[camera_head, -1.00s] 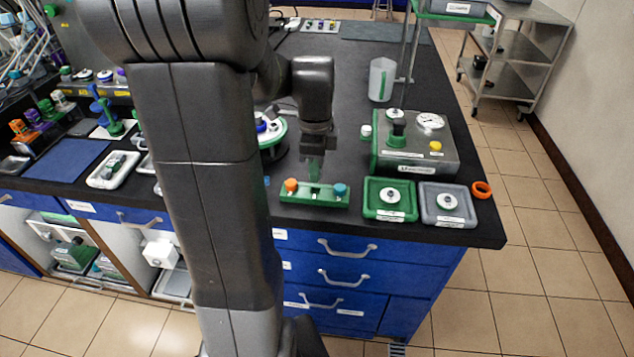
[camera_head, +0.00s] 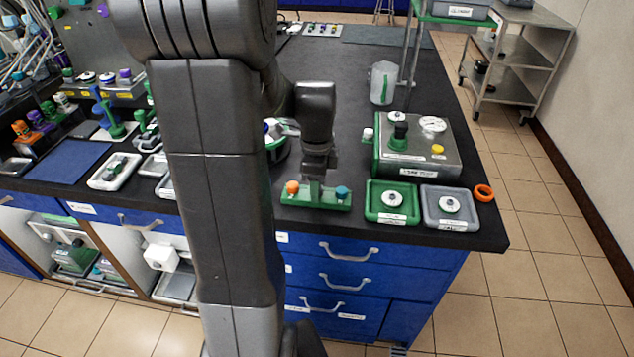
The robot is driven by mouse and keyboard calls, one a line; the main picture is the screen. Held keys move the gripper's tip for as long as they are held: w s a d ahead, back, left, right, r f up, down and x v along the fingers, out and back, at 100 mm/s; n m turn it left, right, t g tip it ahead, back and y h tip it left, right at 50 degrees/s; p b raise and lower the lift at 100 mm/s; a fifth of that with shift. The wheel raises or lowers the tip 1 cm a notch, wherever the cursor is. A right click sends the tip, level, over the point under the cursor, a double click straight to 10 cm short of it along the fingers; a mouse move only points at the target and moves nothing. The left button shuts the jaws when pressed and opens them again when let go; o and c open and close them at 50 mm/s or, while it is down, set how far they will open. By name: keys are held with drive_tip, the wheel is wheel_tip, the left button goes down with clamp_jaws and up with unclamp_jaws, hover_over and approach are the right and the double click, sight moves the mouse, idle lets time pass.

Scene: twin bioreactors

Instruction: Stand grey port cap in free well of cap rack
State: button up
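The cap rack (camera_head: 316,202) is a low green block near the front edge of the bench, left of two square trays. An orange cap (camera_head: 292,187) stands at its left end and a blue cap (camera_head: 342,192) at its right end. My gripper (camera_head: 315,180) points down over the middle of the rack, between these two caps. Its fingertips are small and dark here, and I cannot tell whether they are open or shut. I cannot make out the grey port cap; the gripper hides the rack's middle well.
Right of the rack are a green tray (camera_head: 372,214) and a grey tray (camera_head: 470,222), each holding a white round part. Behind them stands a metal unit (camera_head: 440,160) with a gauge. A clear jug (camera_head: 382,84) stands farther back.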

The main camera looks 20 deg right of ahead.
wheel_tip(320, 180, up, 12)
drive_tip(key=p, duration=0.1)
drive_tip(key=shift+r, duration=0.2)
drive_tip(key=shift+w+r+p, duration=0.1)
drive_tip(key=shift+p, duration=0.2)
drive_tip(key=shift+c, duration=0.2)
idle(1.1)
